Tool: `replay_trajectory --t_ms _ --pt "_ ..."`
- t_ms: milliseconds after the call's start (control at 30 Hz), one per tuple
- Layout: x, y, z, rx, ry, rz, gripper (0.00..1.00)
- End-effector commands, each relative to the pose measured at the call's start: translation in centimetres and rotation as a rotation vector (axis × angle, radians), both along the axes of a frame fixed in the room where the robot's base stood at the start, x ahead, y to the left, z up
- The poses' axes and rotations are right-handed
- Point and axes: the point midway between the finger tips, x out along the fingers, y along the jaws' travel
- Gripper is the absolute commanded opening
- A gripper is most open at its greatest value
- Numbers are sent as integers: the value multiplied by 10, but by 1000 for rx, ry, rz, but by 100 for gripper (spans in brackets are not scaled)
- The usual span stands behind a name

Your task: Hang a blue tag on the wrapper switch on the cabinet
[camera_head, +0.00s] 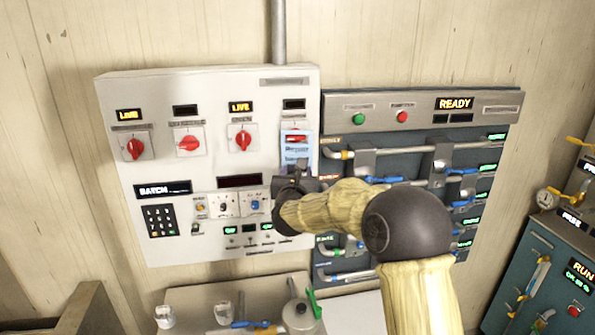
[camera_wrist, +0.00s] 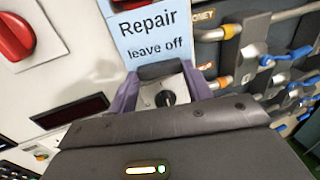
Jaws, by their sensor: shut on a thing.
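A blue tag (camera_head: 297,153) is held up in front of the rightmost red rotary switch (camera_head: 294,131) on the white cabinet (camera_head: 210,85). In the wrist view the tag (camera_wrist: 150,38) reads "Repair leave off". My gripper (camera_head: 294,178) is shut on the tag's lower part, and its fingers (camera_wrist: 168,88) show on both sides of it. The tag covers much of that switch. Whether the tag touches the switch or hangs on it, I cannot tell. Which switch is the wrapper one, I cannot read.
Other red switches (camera_head: 135,147), (camera_head: 188,143), (camera_head: 242,140) line the cabinet, with two LIVE displays above. A grey pipe panel (camera_head: 420,103) with valves adjoins at the right. A shelf with a kettle (camera_head: 299,312) and glass jars (camera_head: 165,315) stands below.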

Motion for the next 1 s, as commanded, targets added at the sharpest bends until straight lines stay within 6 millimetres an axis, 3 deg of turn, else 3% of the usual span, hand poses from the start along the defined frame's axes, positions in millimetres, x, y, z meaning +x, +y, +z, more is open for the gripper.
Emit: replay_trajectory --t_ms 400,1000 --pt "13 4 -6 1 0 0 16" --pt "15 5 -4 -2 2 1 16"
